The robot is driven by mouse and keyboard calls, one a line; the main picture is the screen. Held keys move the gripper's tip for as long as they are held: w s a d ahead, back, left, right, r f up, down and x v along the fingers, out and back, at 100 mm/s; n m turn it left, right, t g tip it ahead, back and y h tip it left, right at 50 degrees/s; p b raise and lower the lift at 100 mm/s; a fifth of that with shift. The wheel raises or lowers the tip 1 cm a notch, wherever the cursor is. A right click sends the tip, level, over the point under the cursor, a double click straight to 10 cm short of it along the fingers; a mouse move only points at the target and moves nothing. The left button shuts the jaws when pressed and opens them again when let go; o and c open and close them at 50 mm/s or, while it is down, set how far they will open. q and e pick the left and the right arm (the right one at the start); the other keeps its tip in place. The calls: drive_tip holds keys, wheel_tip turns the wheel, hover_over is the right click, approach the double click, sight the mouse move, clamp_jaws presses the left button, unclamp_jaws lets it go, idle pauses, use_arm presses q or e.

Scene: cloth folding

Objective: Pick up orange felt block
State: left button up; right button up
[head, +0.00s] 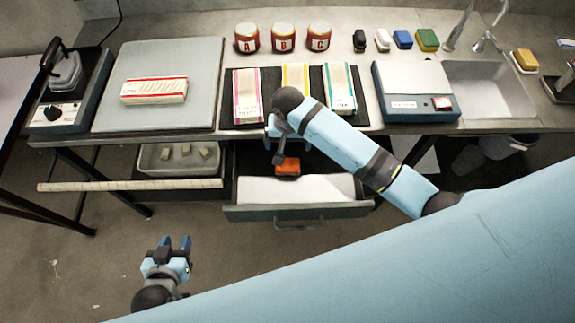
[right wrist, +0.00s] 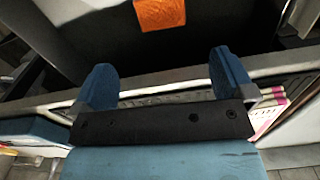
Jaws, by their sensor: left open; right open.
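The orange felt block (head: 288,166) lies in the open drawer (head: 295,213) below the bench, towards its back part. In the right wrist view the orange block (right wrist: 160,13) shows at the top edge, partly cut off, beyond the fingertips. My right gripper (right wrist: 170,75) is open and empty, with the block apart from its fingers. In the head view the right gripper (head: 274,140) is over the bench's front edge, just above the block, partly hidden by its own arm. My left gripper (head: 175,245) is open and empty, low over the floor at the left.
The bench front edge (head: 350,129) runs close to my right gripper. A white sheet-like thing (head: 296,190) lies in the drawer's front part. Folded cloths, including a yellow-striped one (head: 297,77), lie on a dark mat. A grey tray (head: 153,160) sits on the shelf left of the drawer.

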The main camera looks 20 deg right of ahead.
sight(288, 163)
wheel_tip(288, 163, down, 13)
drive_tip(key=shift+w+f, duration=0.15)
drive_tip(key=c, duration=0.8)
